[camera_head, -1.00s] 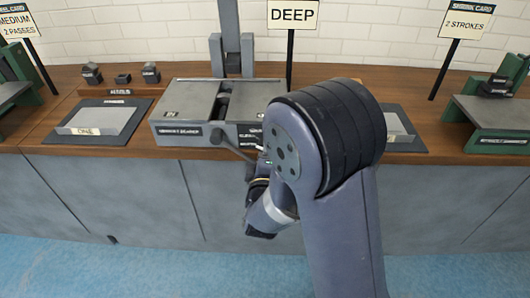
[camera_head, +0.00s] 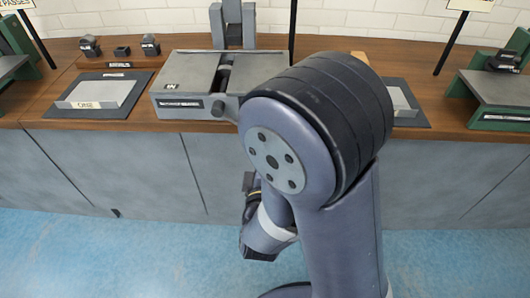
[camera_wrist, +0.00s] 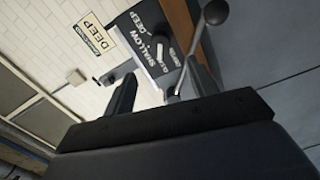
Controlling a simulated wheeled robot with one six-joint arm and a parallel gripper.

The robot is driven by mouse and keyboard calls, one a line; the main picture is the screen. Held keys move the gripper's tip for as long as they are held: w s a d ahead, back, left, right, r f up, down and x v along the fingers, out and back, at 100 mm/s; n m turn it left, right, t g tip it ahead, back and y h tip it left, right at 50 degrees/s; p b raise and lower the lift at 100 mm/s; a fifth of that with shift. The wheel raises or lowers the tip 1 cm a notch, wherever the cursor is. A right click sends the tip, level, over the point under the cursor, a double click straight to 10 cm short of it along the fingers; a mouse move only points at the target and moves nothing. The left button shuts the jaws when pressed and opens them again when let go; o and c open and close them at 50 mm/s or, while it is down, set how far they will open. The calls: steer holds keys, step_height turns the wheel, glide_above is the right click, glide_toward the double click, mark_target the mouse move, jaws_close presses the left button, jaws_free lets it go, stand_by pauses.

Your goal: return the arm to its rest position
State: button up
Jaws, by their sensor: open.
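My arm fills the right middle of the head view, its large round joint in front of the counter. The arm's wrist hangs below the counter edge, in front of the grey cabinet fronts. My gripper (camera_wrist: 162,88) shows in the wrist view as two dark fingers standing apart. I see nothing held between them. In the head view its fingertips are mostly hidden or too small to make out.
The wooden counter (camera_head: 160,138) holds a grey machine (camera_head: 185,75), a tray marked ONE (camera_head: 100,95) and a green stand (camera_head: 495,100). In the wrist view a lever with a round knob (camera_wrist: 215,12) stands by a SHALLOW/DEEP panel (camera_wrist: 150,45). Blue floor (camera_head: 120,250) is clear.

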steer(key=w, duration=1.1)
steer(key=shift+d, duration=0.2)
steer(key=shift+s, duration=0.15)
steer(key=m+b, duration=0.8)
steer(key=m, duration=1.2)
steer(key=shift+a, duration=0.1)
stand_by(1.5)
steer(key=shift+r, duration=0.1)
stand_by(0.3)
